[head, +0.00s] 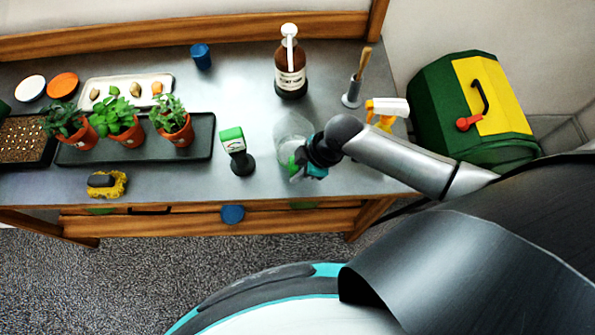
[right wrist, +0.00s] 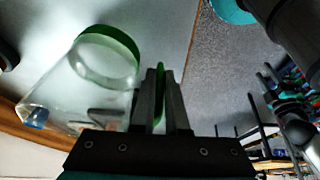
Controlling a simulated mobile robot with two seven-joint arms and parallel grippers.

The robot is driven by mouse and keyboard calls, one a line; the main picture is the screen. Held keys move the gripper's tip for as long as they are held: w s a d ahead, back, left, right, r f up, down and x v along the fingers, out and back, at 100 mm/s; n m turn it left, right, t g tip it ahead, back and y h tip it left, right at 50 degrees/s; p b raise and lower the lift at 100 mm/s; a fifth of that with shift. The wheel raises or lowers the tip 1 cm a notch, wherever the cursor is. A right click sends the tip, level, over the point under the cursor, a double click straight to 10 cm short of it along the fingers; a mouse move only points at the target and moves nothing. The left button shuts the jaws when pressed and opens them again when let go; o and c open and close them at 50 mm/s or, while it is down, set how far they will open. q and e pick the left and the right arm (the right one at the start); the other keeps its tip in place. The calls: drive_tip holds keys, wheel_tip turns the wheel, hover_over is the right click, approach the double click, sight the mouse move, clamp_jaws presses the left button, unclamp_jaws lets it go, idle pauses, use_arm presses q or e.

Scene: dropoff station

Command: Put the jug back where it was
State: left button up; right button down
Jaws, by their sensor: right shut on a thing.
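The jug (head: 292,129) is clear, with a green rim that shows in the right wrist view (right wrist: 108,42). In the head view it is at the right part of the grey bench, behind my right gripper (head: 300,165), which partly covers it. My right gripper (right wrist: 160,97) is shut on the jug's thin green handle, with the jug's body beside the fingers. I cannot tell whether the jug's base touches the bench. My left gripper is not in view.
Potted plants stand on a dark tray (head: 204,140). Bare bench lies between.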

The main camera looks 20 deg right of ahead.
drive_tip(key=shift+f, duration=0.1)
drive_tip(key=c, duration=1.4)
unclamp_jaws()
drive_tip(key=shift+f, duration=0.15)
drive_tip(key=o, duration=0.5)
drive_tip(key=shift+r, duration=0.3)
drive_tip(key=p+v, duration=0.1)
drive_tip(key=v, duration=1)
drive_tip(key=shift+s+d+r+p, duration=0.15)
drive_tip(key=shift+d+r+p, duration=0.05)
drive_tip(key=shift+r+p, duration=0.2)
